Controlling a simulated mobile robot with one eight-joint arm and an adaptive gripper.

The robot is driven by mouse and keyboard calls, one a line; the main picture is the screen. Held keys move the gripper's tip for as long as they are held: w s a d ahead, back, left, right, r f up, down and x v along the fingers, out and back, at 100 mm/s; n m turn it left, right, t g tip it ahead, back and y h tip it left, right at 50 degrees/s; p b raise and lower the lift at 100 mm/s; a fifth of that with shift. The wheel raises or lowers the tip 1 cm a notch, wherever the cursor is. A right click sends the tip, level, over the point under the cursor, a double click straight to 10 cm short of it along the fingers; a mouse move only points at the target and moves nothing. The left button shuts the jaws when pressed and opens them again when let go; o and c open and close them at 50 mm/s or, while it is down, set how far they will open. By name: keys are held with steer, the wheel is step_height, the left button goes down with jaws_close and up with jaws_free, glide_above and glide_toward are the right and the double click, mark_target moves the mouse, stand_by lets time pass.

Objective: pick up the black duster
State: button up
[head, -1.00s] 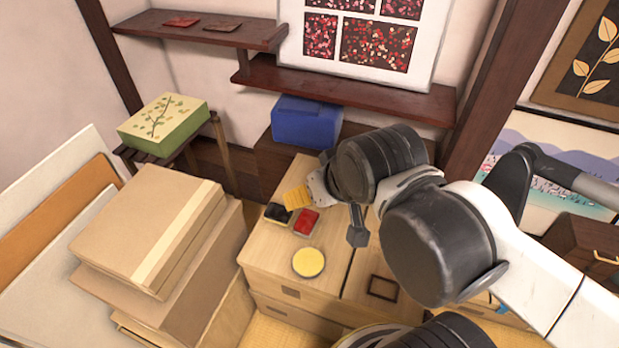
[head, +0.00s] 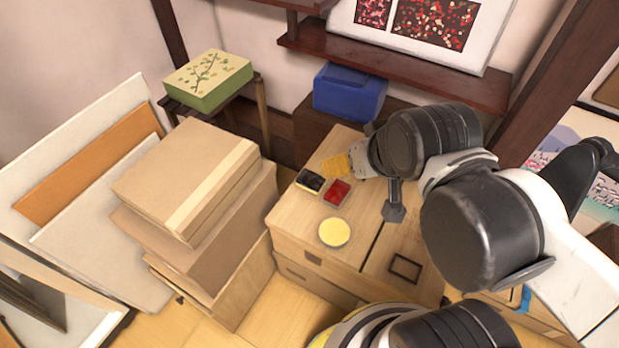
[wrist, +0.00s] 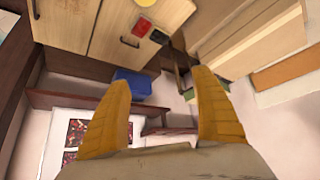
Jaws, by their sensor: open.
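In the wrist view the black item (wrist: 158,37) is small, near the top, beside the red one (wrist: 142,27). My gripper (head: 337,166) has yellow fingers and appears up and right of the black item in the head view. In the wrist view its fingers (wrist: 168,105) are spread wide with nothing between them. The gap to the black item is hard to judge.
A round yellow item (head: 334,232) and a dark square frame (head: 405,268) lie on the cabinet. A blue box (head: 349,92) stands behind it. Stacked cardboard boxes (head: 185,178) stand to the left, with a green box (head: 208,80) on a stand beyond. A dark shelf (head: 400,65) runs above.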

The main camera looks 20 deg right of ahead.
stand_by(0.4)
steer(key=shift+o, duration=0.9)
steer(key=n+g, duration=0.6)
steer(key=n, duration=0.1)
glide_above(311, 178)
steer(key=s, duration=0.1)
step_height(311, 178, down, 21)
steer(key=f, duration=0.6)
steer(key=f+n+b, duration=0.1)
steer(key=f, duration=0.5)
steer(key=w+f+n+g, duration=0.1)
steer(key=f, duration=0.5)
steer(key=shift+w+a+b, duration=0.1)
steer(key=shift+a+b, duration=0.2)
steer(key=shift+b, duration=0.05)
steer(key=f+b, duration=0.2)
steer(key=f, duration=0.1)
steer(key=f+b, duration=0.1)
steer(key=f, duration=0.1)
steer(key=shift+d+f, duration=0.1)
steer(key=shift+d, duration=0.2)
steer(key=c, duration=1.4)
